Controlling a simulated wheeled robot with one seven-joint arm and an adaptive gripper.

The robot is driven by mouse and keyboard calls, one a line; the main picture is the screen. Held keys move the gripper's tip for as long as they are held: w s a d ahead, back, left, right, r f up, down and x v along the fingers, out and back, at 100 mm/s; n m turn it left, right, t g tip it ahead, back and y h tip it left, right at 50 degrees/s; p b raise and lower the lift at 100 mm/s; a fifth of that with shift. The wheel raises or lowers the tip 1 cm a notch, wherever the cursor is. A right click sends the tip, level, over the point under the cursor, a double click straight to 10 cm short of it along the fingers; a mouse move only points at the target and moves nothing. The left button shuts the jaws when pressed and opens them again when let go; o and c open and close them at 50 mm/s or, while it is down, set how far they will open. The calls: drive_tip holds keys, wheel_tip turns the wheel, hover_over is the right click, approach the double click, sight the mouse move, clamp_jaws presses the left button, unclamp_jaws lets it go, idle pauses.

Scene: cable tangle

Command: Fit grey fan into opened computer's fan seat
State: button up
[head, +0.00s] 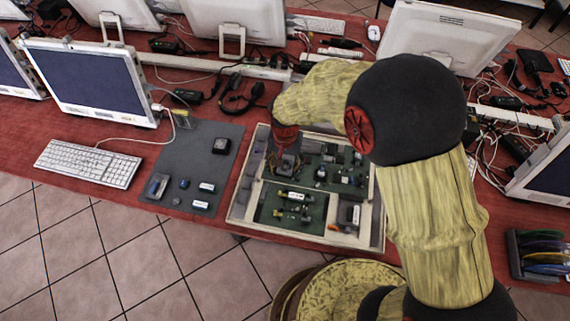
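The opened computer (232,213) is a shallow, pale, open case on the red table, with green boards and several small parts inside. My arm reaches over it from the right. My gripper (286,165) points down above the case's upper left part; its fingers are small and dark against the parts there. I cannot tell whether it is open or holds something. A dark square piece with a rounder face (222,146) lies on the grey mat left of the case; it may be the grey fan, but it is too small to be sure. I cannot make out the fan seat.
The grey mat (180,146) also bears several small parts near its front edge. A white keyboard (89,162) and a monitor (92,84) stand to the left. Cables and a headset (241,94) lie behind the case. A rack of coloured items (541,253) stands at the right.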

wheel_tip(320, 180, up, 12)
idle(0.6)
wheel_tip(320, 180, up, 6)
drive_tip(key=p, duration=0.5)
idle(0.4)
idle(0.4)
